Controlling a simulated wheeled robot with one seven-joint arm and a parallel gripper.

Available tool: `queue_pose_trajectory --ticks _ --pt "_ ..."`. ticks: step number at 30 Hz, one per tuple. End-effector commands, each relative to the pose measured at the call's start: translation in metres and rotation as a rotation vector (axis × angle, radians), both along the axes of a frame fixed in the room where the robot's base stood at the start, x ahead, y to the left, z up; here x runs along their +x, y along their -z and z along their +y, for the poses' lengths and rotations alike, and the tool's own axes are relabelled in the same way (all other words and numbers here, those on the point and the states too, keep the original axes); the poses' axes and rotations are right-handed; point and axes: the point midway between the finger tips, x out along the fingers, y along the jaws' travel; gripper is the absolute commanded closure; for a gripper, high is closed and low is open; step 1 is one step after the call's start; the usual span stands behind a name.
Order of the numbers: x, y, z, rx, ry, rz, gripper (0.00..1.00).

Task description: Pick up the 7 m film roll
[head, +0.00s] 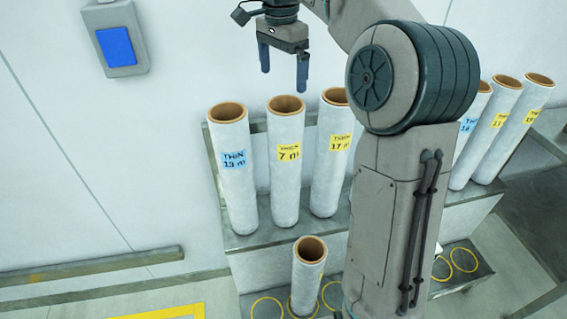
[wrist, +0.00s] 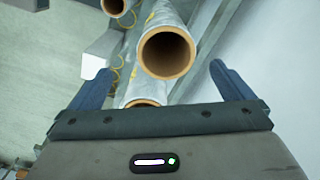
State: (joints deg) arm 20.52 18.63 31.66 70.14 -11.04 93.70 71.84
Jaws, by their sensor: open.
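The 7 m film roll (head: 285,185) stands upright on the upper shelf, white with a brown core and a yellow label. It is between the 13 m roll (head: 234,195) with a blue label and the 17 m roll (head: 329,180) with a yellow label. My gripper (head: 284,80) is open and empty, fingers pointing down, above the top of the 7 m roll and apart from it. In the wrist view an open roll end (wrist: 167,52) shows between the fingers; its label is hidden. Another roll end (wrist: 146,103) is partly hidden by my gripper.
A shorter roll (head: 308,278) stands on the lower step (head: 265,293) among yellow rings. More rolls (head: 495,128) stand to the right, partly behind my arm. A grey box with a blue panel (head: 116,46) is on the wall at upper left. A rail (head: 95,268) runs along the left.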

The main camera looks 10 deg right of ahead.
Motion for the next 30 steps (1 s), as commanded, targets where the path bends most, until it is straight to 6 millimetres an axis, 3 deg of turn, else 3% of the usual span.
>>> queue_pose_trajectory --ticks 3,6,18,25,30 --pt "0.009 -0.009 -0.006 0.019 0.063 0.004 0.0" --pt "0.011 -0.005 -0.008 0.024 0.084 0.008 0.0" --pt "0.011 0.065 -0.008 0.023 0.086 0.006 0.0" --pt "0.012 0.081 -0.008 0.024 0.084 0.007 0.0" --pt "0.015 0.106 -0.012 0.025 0.085 0.009 0.0"
